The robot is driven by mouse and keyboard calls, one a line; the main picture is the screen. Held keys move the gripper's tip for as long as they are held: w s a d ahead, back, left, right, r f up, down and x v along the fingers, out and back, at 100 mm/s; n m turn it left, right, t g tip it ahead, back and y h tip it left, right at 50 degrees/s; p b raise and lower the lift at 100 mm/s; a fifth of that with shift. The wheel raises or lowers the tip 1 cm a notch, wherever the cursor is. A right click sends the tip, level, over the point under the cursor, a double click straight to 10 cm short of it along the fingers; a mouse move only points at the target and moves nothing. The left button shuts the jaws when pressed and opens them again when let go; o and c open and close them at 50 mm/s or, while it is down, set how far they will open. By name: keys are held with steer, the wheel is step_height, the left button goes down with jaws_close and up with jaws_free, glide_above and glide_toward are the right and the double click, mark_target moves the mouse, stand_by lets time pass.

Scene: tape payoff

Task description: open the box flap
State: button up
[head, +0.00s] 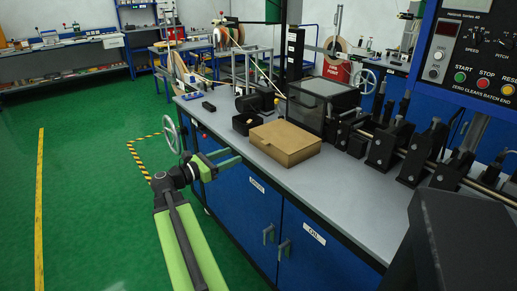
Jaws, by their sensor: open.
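A brown cardboard box (286,142) sits on the grey benchtop near its front left edge. My gripper (227,158) has green fingers and is open and empty. In the head view it is just left of the box, at the front edge of the bench, with a gap between its fingertips and the box. My green arm reaches up to it from the bottom of the view.
The grey bench (330,196) has clear room right of the box. Small black blocks (246,123) and a clear-covered dark case (323,104) stand behind the box. A row of black machine clamps (383,148) runs right. A handwheel (170,134) juts out at the bench's left end.

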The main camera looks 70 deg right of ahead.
steer(key=x, duration=1.3)
steer(key=shift+s+d, duration=0.15)
steer(key=shift+d, duration=0.05)
jaws_close()
stand_by(0.6)
